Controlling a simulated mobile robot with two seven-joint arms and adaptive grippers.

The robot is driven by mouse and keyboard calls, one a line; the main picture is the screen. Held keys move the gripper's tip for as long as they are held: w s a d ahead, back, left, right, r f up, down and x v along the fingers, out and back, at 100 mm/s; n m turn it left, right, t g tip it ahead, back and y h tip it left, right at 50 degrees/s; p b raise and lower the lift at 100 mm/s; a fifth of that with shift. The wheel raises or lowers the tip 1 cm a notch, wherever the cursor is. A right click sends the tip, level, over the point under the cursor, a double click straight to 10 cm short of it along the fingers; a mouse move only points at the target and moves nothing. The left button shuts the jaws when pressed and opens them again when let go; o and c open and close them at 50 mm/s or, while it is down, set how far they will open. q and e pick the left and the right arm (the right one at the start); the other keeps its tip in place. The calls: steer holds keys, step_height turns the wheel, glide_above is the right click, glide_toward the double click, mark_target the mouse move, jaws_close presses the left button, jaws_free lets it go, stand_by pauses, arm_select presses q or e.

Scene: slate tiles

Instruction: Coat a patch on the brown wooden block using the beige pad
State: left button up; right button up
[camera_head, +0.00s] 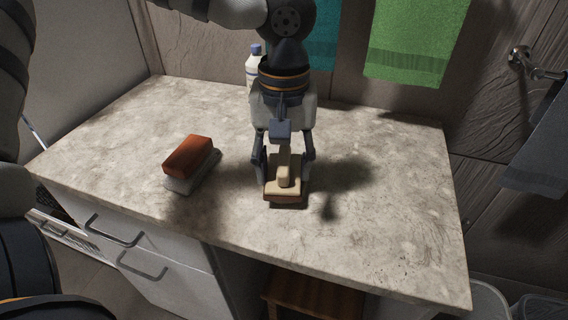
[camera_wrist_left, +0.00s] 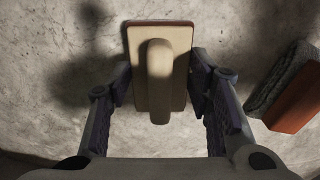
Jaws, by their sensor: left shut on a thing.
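The beige pad (camera_head: 271,189) has a raised beige handle and a reddish-brown lower edge. It is at the middle of the counter in the head view, and fills the upper middle of the left wrist view (camera_wrist_left: 182,70). My left gripper (camera_head: 285,172) points down and is shut on it, with a finger at each long side. I cannot tell whether its underside touches the counter. The brown wooden block (camera_head: 188,155) lies to the left, on top of a grey slab (camera_head: 207,172). It shows at the right of the wrist view (camera_wrist_left: 300,103). My right gripper is not in view.
The mottled stone counter (camera_head: 390,230) is clear around the pad and to its right. A white bottle (camera_head: 251,70) with a blue cap stands at the back, behind my left arm. A green towel (camera_head: 415,40) and a teal towel (camera_head: 322,45) hang behind.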

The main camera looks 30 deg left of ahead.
mark_target(284, 160)
arm_select(q)
steer(key=shift+r, duration=3.25)
